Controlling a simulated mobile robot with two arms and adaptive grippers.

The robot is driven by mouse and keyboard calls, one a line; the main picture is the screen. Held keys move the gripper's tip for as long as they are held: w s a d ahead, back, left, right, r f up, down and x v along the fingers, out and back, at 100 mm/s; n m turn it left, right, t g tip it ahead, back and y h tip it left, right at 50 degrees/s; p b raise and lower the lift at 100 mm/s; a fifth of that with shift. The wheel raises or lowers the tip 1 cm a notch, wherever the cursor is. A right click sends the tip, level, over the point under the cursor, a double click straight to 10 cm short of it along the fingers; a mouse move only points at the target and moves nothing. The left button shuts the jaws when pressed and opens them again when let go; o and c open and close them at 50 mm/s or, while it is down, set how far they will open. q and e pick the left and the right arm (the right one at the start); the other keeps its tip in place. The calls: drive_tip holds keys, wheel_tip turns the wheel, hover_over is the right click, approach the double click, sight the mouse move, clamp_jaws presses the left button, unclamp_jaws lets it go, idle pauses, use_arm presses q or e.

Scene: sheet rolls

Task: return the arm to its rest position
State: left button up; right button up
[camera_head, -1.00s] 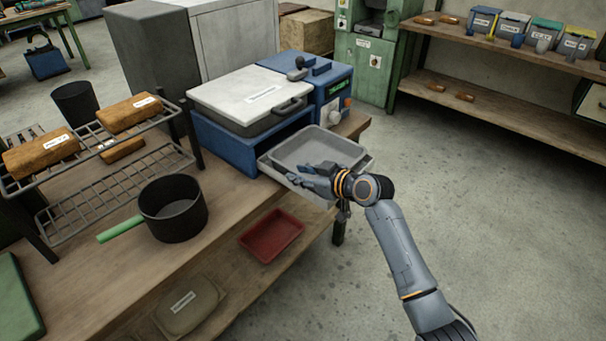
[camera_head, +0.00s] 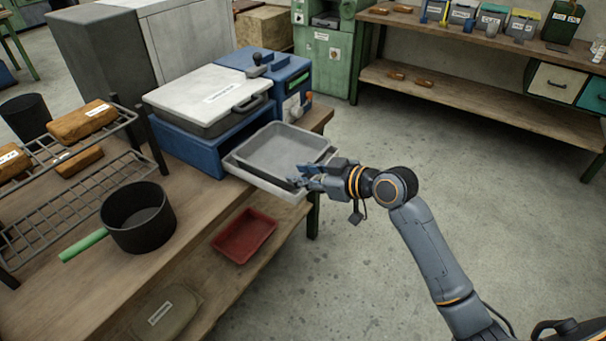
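My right arm (camera_head: 425,245) reaches in from the lower right. Its gripper (camera_head: 299,176) is at the front right corner of the grey tray (camera_head: 262,148), over or just beside the rim; contact cannot be made out. Its fingers look spread apart, with nothing seen between them. The tray rests on a light pull-out shelf (camera_head: 246,177) at the front of the blue machine with a white lid (camera_head: 190,90). The gripper hides part of the tray's right corner. My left arm and gripper are not in view.
A black pot (camera_head: 140,225) with a green handle and a wire rack (camera_head: 75,190) with wooden blocks stand on the bench at left. A red tray (camera_head: 244,236) lies on the lower shelf. The concrete floor (camera_head: 350,290) at right is open. A shelf with bins (camera_head: 490,20) stands behind.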

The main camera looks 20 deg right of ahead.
idle(0.3)
drive_tip(key=s+a+f+m+g+h, duration=0.2)
drive_tip(key=s+f+g+h, duration=0.15)
drive_tip(key=s+f, duration=1)
drive_tip(key=s+d+f+m+g+h, duration=0.2)
drive_tip(key=s, duration=0.8)
drive_tip(key=s+d+f+m+g+h, duration=0.2)
drive_tip(key=s+f+m, duration=0.1)
drive_tip(key=s, duration=0.6)
wheel_tip(320, 180, down, 24)
drive_tip(key=g+p, duration=0.1)
drive_tip(key=g, duration=0.1)
drive_tip(key=s+d+f+n, duration=0.1)
drive_tip(key=s+d+f, duration=0.1)
drive_tip(key=s+f, duration=1.4)
drive_tip(key=shift+s+d+g+p, duration=0.25)
drive_tip(key=shift+s+g+p, duration=0.15)
drive_tip(key=shift+s, duration=0.5)
drive_tip(key=shift+f, duration=0.1)
